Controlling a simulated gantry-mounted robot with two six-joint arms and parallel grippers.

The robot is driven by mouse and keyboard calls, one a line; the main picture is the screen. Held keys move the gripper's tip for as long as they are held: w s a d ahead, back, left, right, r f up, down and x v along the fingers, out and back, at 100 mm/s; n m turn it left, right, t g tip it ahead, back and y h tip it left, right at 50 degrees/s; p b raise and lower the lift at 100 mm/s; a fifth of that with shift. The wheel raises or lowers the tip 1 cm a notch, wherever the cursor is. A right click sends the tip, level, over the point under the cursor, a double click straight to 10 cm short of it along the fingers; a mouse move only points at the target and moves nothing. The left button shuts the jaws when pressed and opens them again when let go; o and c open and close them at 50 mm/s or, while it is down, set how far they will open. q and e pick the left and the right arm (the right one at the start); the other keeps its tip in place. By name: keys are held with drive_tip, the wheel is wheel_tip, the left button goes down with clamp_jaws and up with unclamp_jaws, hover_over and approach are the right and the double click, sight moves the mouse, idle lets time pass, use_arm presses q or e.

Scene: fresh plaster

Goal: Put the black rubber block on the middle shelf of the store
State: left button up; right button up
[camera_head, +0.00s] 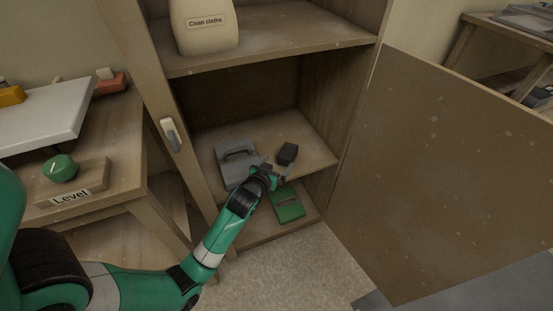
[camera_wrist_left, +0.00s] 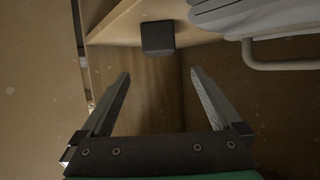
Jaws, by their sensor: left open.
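The black rubber block (camera_head: 288,153) rests on the middle shelf (camera_head: 316,150) of the store, toward its right side. It also shows in the left wrist view (camera_wrist_left: 158,37), beyond the fingertips. My left gripper (camera_head: 275,169) is at the front of this shelf, just in front of the block. In the left wrist view its two fingers (camera_wrist_left: 160,75) are spread with nothing between them, and the block is apart from them. My right gripper is in neither view.
A grey tool with a handle (camera_head: 237,163) sits left of the block. A green box (camera_head: 287,204) lies on the bottom shelf. A "Clean cloths" container (camera_head: 204,30) stands on the upper shelf. The store's door (camera_head: 450,170) is open at right. A "Level" bench (camera_head: 100,190) is at left.

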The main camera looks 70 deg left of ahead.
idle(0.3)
use_arm(q)
drive_tip(key=w+d+r+m+t+h, duration=0.1)
drive_tip(key=w+d+r+t, duration=0.3)
drive_tip(key=r, duration=0.6)
drive_tip(key=w+d+r+m+t+h, duration=0.1)
drive_tip(key=w+d+r+m+t, duration=0.15)
drive_tip(key=d+r, duration=0.45)
drive_tip(key=w+d+r+t, duration=0.3)
drive_tip(key=w+r, duration=0.1)
drive_tip(key=r, duration=0.8)
drive_tip(key=s+d+r+m+t+h, duration=0.35)
drive_tip(key=s+d+r+h, duration=0.2)
drive_tip(key=d+r, duration=0.5)
drive_tip(key=s+d+r+m+t+h, duration=0.3)
drive_tip(key=s+d+r+t+h, duration=0.25)
drive_tip(key=r, duration=0.85)
wheel_tip(320, 180, up, 50)
drive_tip(key=d+y+p, duration=0.1)
drive_tip(key=p, duration=4.9)
drive_tip(key=shift+d+g, duration=0.35)
drive_tip(key=shift+d, duration=0.05)
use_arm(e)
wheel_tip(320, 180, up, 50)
use_arm(q)
drive_tip(key=shift+r, duration=0.15)
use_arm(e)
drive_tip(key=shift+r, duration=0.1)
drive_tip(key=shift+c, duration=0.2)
